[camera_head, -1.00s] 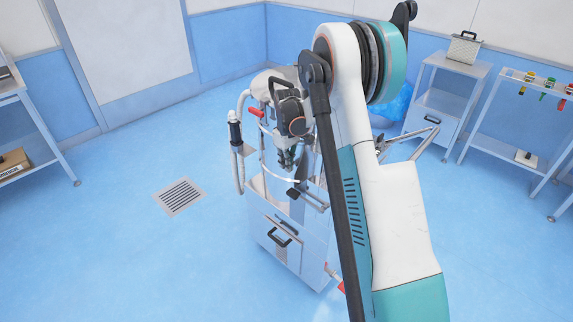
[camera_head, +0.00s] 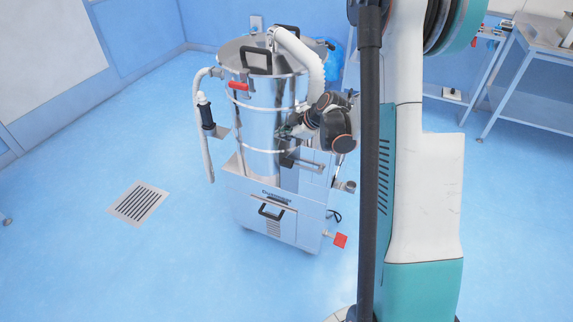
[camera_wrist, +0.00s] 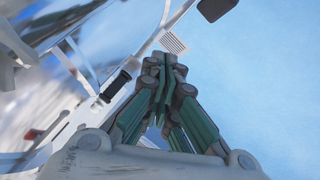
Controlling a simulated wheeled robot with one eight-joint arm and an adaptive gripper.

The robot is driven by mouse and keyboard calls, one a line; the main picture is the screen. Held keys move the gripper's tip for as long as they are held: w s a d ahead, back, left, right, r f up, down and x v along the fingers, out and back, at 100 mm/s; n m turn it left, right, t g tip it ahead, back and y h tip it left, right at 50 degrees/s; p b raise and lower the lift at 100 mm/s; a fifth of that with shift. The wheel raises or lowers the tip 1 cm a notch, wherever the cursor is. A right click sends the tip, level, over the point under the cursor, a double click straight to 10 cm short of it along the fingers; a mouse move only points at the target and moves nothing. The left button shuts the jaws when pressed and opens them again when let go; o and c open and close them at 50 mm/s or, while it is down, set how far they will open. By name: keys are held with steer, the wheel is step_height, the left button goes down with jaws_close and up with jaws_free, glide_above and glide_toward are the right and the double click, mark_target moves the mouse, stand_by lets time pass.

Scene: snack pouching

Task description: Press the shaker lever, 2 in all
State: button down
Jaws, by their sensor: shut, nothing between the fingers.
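The steel-drum machine (camera_head: 262,120) stands on the blue floor. What looks like its shaker lever is a bar (camera_head: 308,165) with a dark end, low on the drum's front right. My gripper (camera_head: 283,133) is shut and empty, beside the drum and just above that bar in the head view. In the wrist view my gripper's fingertips (camera_wrist: 164,60) are together. A flat black end piece (camera_wrist: 217,8), probably the lever's, lies beyond them at the top. I see no clear contact, and cannot tell whether the lever is pressed.
A black-gripped hose (camera_head: 207,115) hangs at the drum's left. A floor drain (camera_head: 138,203) lies left.

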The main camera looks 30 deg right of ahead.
mark_target(286, 163)
steer(key=shift+s+d+r+t, duration=0.15)
steer(key=shift+s+d+t, duration=0.05)
steer(key=shift+s+t, duration=0.1)
step_height(286, 163, down, 9)
steer(key=b, duration=0.5)
steer(key=shift+w, duration=0.1)
stand_by(0.4)
stand_by(1.3)
steer(key=shift+f, duration=0.35)
